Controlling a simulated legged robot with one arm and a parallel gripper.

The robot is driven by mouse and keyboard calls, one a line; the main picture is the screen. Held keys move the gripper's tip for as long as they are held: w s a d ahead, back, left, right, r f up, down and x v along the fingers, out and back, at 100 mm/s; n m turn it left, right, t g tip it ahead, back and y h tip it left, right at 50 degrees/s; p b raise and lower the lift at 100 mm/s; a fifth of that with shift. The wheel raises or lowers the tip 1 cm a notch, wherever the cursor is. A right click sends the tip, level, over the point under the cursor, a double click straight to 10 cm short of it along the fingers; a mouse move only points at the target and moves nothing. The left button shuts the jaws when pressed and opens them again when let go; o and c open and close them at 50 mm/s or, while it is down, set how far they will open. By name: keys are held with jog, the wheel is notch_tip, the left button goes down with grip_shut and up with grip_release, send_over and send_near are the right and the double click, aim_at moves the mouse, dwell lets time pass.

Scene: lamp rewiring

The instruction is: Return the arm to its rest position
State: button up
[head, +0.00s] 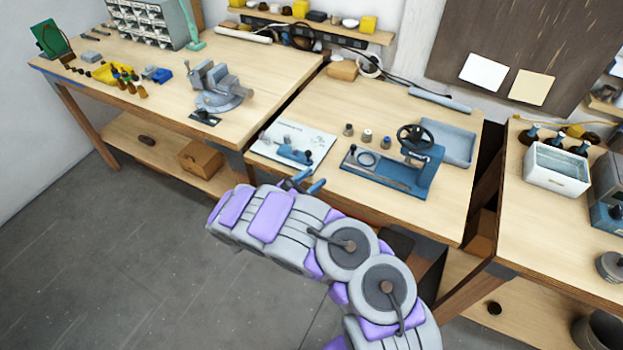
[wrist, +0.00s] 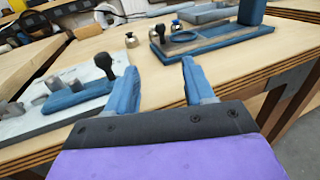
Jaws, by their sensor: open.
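My arm, grey and purple, reaches up from the bottom right in the head view. My gripper (head: 303,183) has two blue fingers at the front edge of the middle workbench (head: 330,193). In the wrist view the fingers of my gripper (wrist: 156,88) stand apart with nothing between them. They point across the bench toward the blue press base. A white board with a blue fixture (head: 292,153) lies just behind the gripper in the head view. In the wrist view the blue fixture (wrist: 75,98) is to the left of the fingers.
A blue press with a black handwheel (head: 415,140) stands on the middle bench, with a blue-grey tray (head: 458,150) behind it. Small metal pots (head: 366,135) stand left of it. A vise (head: 217,87) is on the left bench. The grey floor (head: 120,260) at left is clear.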

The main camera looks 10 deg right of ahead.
dwell(0.4)
jog(key=s+d+r+m+g+h, duration=0.25)
jog(key=d+r+m+g, duration=0.2)
jog(key=d+r, duration=0.45)
jog(key=s+d+r+m+g+y, duration=0.2)
jog(key=s+d+r+m+g, duration=0.7)
jog(key=s+d+r+m, duration=0.55)
jog(key=s+a+g+y, duration=0.2)
jog(key=s+y, duration=0.2)
jog(key=s, duration=0.5)
jog(key=s+a+m+t+y, duration=0.2)
jog(key=s+a+m+y, duration=0.4)
jog(key=s+a+y, duration=0.4)
jog(key=s+a, duration=0.5)
jog(key=s, duration=0.4)
jog(key=shift+a+m+t+y, duration=0.2)
jog(key=shift+m+t+y, duration=0.1)
jog(key=shift+t+y, duration=0.05)
